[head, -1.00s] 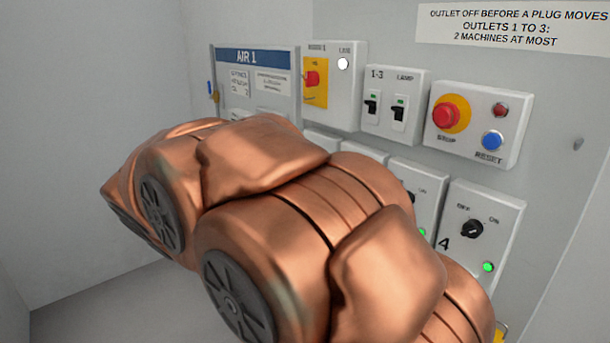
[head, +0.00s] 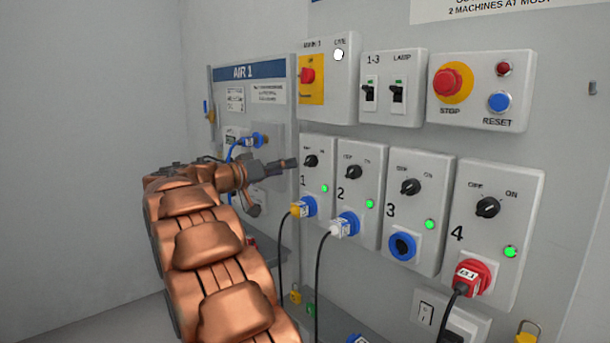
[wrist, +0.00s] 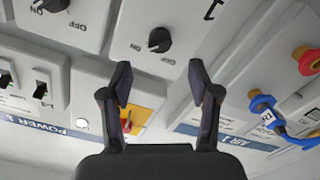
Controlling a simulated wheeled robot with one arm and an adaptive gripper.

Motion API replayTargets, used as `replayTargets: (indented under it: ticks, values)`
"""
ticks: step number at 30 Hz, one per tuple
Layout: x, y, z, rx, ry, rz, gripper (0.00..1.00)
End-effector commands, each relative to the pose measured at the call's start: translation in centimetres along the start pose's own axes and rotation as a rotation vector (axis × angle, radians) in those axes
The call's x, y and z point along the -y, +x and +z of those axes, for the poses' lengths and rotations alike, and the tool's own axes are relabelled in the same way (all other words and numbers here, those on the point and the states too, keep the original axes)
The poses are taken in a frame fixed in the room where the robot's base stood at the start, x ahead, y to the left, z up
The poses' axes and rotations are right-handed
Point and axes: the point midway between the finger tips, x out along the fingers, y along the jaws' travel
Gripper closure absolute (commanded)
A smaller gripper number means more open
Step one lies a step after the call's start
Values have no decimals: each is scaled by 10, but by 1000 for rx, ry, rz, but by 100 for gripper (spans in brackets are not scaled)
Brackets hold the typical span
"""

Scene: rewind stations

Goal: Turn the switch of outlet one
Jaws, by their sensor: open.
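Outlet one (head: 317,176) is a grey box with a black rotary switch (head: 311,160) marked OFF and ON. Its green lamp (head: 324,188) is lit. A yellow plug (head: 298,210) sits in its blue socket. My gripper (head: 284,164) is just left of the switch in the head view, pointing at the box. In the wrist view, upside down, my open gripper (wrist: 158,74) has nothing between its fingers. The switch (wrist: 160,40) shows just beyond the fingertips, roughly centred between them, apparently not touched. The exact switch position is hard to read.
Outlets two (head: 358,190), three (head: 412,214) and four (head: 492,232) stand to the right with lit green lamps. The AIR 1 panel (head: 242,72) is close on the left. Black cables hang below outlets one and two. Breaker (head: 390,90) and stop (head: 480,92) boxes are above.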

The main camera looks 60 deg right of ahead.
Motion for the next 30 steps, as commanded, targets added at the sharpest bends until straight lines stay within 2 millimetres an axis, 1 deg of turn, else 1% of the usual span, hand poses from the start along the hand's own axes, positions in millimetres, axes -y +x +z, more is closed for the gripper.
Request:
replayTargets:
  ticks: [5,15,18,21,24,30]
  values:
    - [1,12,-4,-16,21,15,39]
    - [1,59,-3,-14,14,12,39]
    - [1,70,-4,-15,15,13,39]
    - [0,77,-4,-14,16,13,39]
    - [0,81,-4,-15,17,13,39]
    - [0,81,-4,-16,16,12,39]
